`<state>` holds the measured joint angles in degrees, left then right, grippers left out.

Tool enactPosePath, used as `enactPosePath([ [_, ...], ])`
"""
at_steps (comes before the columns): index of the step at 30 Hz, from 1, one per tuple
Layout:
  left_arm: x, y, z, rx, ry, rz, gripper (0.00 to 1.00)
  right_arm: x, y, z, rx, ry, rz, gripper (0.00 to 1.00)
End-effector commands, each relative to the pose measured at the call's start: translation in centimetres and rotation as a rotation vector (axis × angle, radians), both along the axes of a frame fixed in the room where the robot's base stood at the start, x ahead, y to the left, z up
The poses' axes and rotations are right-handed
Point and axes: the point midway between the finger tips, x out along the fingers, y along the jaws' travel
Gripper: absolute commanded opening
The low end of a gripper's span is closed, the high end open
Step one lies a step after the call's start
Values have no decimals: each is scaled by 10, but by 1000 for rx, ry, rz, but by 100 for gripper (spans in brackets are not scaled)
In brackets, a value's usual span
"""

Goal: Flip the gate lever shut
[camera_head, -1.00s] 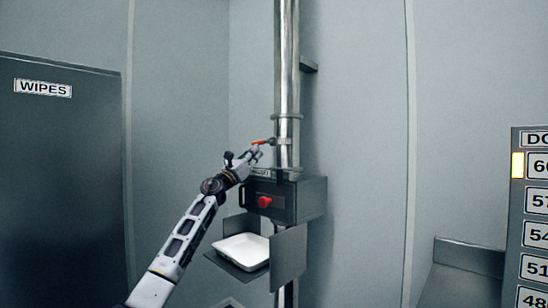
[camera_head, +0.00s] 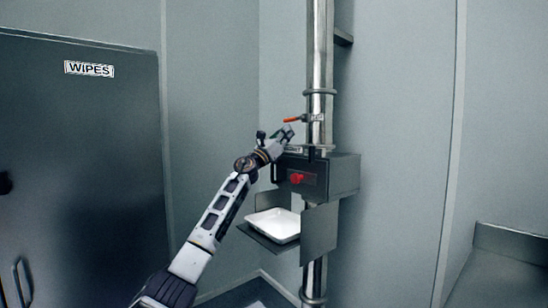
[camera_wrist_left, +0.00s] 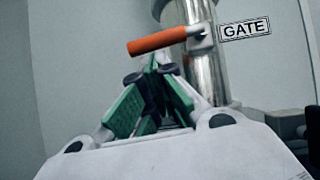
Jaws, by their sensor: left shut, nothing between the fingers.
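The gate lever has an orange-red handle (camera_head: 291,120) on the steel pipe (camera_head: 319,60). It points left from the pipe, roughly level. In the left wrist view the orange handle (camera_wrist_left: 158,41) lies across the picture just beyond the fingertips, with its pivot on the pipe (camera_wrist_left: 212,70) beside a GATE label (camera_wrist_left: 245,29). My left gripper (camera_head: 287,132) is shut and empty, just below the handle in the head view. In the left wrist view its green-padded fingers (camera_wrist_left: 155,68) meet near the handle; I cannot tell whether they touch it. My right gripper is not in view.
Below the lever, a dark box (camera_head: 338,176) with a red knob (camera_head: 296,178) is mounted on the pipe. A white tray (camera_head: 275,224) sits on a shelf under it. A dark WIPES cabinet (camera_head: 85,150) stands at left, and a counter (camera_head: 510,240) at right.

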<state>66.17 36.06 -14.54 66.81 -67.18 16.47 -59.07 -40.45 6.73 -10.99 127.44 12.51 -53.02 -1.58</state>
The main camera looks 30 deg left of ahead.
Motion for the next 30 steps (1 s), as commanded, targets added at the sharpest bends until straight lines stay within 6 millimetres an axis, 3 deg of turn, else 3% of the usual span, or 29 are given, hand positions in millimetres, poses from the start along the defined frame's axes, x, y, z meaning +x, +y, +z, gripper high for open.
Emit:
enactPosePath([
  [3, -1, 1, -10, 0, 0, 0, 0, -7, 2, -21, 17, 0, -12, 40],
  [13, -5, 1, -33, 1, 1, -2, 0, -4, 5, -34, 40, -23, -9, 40],
  [30, -35, 10, -50, 0, 0, -2, 0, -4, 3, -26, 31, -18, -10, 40],
])
